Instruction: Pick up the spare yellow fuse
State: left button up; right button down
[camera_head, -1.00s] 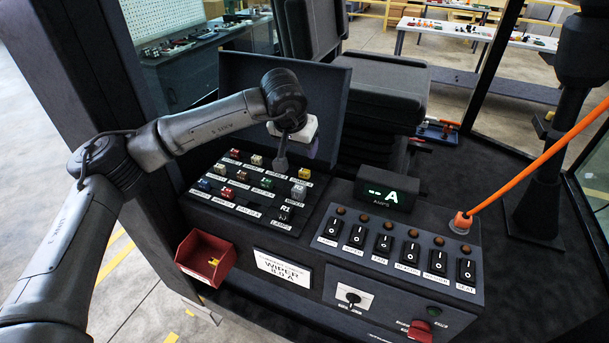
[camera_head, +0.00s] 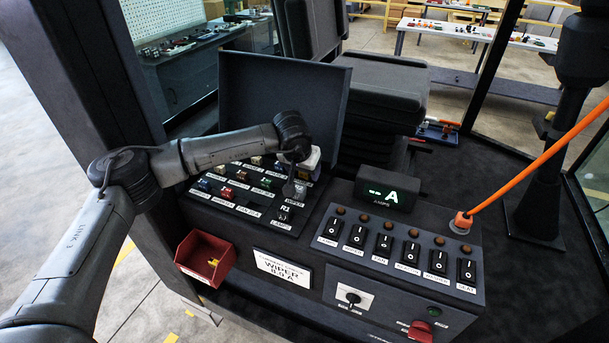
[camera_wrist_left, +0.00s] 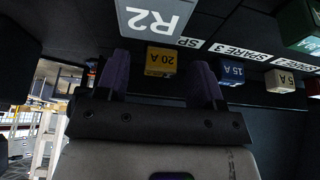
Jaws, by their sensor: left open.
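In the left wrist view a yellow fuse (camera_wrist_left: 160,61) marked 20 A sits in the panel, beside a label starting "SP". My left gripper (camera_wrist_left: 161,72) is open. Its two dark fingers stand either side of the yellow fuse in that view, with visible gaps to it. Contact does not show. In the head view my left gripper (camera_head: 292,182) is low over the right part of the fuse panel (camera_head: 235,207), and the arm hides much of that area. My right gripper is not in view.
A grey R2 relay (camera_wrist_left: 155,18) is close to the fuse. A blue 15 A fuse (camera_wrist_left: 231,72) and a tan 5 A fuse (camera_wrist_left: 280,81) are in the same row. The raised lid (camera_head: 285,95) stands behind the panel. A red bin (camera_head: 205,258) hangs at the front left.

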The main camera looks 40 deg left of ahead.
pick_arm(q)
jog(key=shift+w+f, duration=0.1)
jog(key=shift+f, duration=0.1)
jog(key=shift+c, duration=0.2)
jog(key=c, duration=1)
jog(key=shift+o, duration=0.2)
notch_tip(320, 180, up, 4)
jog(key=shift+r, duration=0.2)
jog(key=d+r, duration=0.6)
jog(key=d, duration=0.5)
jog(key=shift+s+d+r, duration=0.3)
jog(key=shift+s, duration=0.1)
